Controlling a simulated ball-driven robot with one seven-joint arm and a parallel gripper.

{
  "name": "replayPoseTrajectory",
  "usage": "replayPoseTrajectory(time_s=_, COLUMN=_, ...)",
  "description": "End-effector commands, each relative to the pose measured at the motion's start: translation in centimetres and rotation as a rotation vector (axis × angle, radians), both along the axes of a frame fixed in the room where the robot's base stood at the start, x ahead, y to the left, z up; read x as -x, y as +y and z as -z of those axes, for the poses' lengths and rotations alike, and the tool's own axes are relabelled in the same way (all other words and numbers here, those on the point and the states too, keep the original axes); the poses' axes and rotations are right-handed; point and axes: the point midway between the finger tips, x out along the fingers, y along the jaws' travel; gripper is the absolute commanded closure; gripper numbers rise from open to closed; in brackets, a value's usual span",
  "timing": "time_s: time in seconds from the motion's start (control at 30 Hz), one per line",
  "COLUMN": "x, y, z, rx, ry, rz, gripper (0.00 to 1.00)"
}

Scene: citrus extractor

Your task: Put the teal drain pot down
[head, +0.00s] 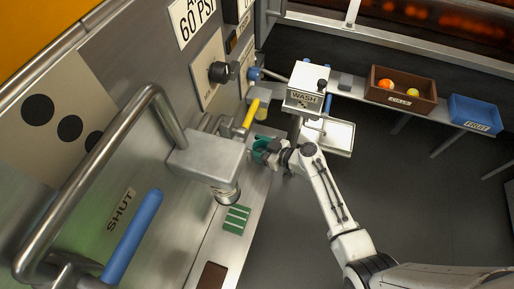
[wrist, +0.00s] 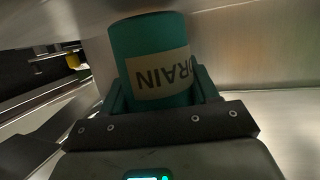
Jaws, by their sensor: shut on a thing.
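The teal drain pot (wrist: 150,40) stands between my jaws in the wrist view, with a tan label reading DRAIN upside down. In the head view the teal pot (head: 259,146) is small and partly hidden by my gripper (head: 264,150). My gripper also shows in the wrist view (wrist: 160,98), shut on the pot. The pot is close to the steel machine front, above or at the narrow metal ledge (head: 205,262). I cannot tell whether its base touches the ledge. A green slatted patch (head: 236,219) lies on the ledge nearer the camera.
A steel block with a spout (head: 208,160) juts out between the patch and the pot. A yellow handle (head: 251,113) is just above the pot. A WASH box (head: 306,88), a brown crate with fruit (head: 402,105) and a blue bin (head: 474,112) stand farther back. Open floor lies right.

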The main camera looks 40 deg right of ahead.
Motion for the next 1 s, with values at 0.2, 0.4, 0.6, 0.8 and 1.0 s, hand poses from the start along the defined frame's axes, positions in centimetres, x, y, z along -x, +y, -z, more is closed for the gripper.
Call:
replayPoseTrajectory(time_s=0.2, x=-0.02, y=0.01, z=0.44, rx=0.001, ry=-0.001, rz=0.0, gripper=0.78)
replayPoseTrajectory(time_s=0.4, x=-0.01, y=0.01, z=0.71, rx=0.0, ry=-0.002, rz=0.0, gripper=0.78)
replayPoseTrajectory(time_s=0.6, x=0.0, y=0.01, z=0.68, rx=0.0, ry=-0.001, rz=0.0, gripper=0.3)
replayPoseTrajectory(time_s=0.8, x=0.01, y=0.01, z=0.69, rx=0.0, ry=-0.001, rz=0.0, gripper=0.16)
replayPoseTrajectory(time_s=1.0, x=0.01, y=0.01, z=0.61, rx=0.0, ry=-0.001, rz=0.0, gripper=0.16)
